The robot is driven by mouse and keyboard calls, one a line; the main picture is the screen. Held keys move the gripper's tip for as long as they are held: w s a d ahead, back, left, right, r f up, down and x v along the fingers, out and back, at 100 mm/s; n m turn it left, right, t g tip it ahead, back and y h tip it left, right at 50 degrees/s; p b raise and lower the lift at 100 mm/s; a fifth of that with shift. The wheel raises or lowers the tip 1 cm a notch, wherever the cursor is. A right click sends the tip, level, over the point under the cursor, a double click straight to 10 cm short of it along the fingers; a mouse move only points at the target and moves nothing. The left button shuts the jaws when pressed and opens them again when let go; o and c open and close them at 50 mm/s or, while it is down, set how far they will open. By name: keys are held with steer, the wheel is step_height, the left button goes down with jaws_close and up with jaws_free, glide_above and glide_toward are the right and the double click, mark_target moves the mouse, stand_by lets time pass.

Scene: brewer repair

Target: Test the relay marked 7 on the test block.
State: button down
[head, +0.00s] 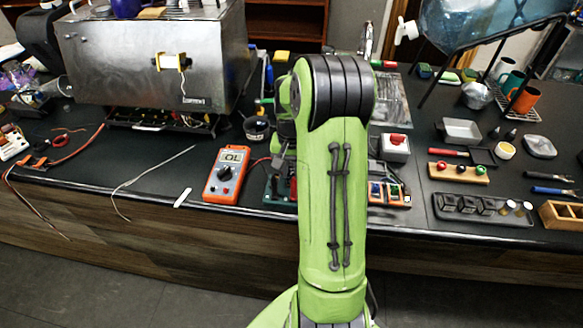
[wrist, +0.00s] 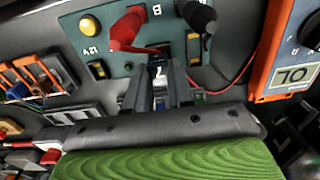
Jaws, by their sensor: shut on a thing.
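The teal test block (wrist: 72,28) fills the upper middle of the wrist view. My gripper (wrist: 162,88) is shut on a small relay (wrist: 162,72) whose pale label reads 7. The relay is at or just over the block's near side; whether it is seated is hidden by my fingers. The orange multimeter (head: 225,174) reads OL.
Orange holders with coloured parts (head: 388,194) stand right of the block. A box with a red switch (head: 396,148) is behind them. A black tray (head: 482,209) and a wooden rack (head: 458,174) lie farther right. The steel brewer (head: 150,65) stands back left.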

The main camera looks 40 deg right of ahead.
steer(key=shift+f, duration=0.3)
stand_by(0.7)
steer(key=shift+r, duration=0.1)
stand_by(2.0)
steer(key=shift+r+p, duration=1.9)
steer(key=shift+r, duration=0.6)
steer(key=shift+f, duration=0.1)
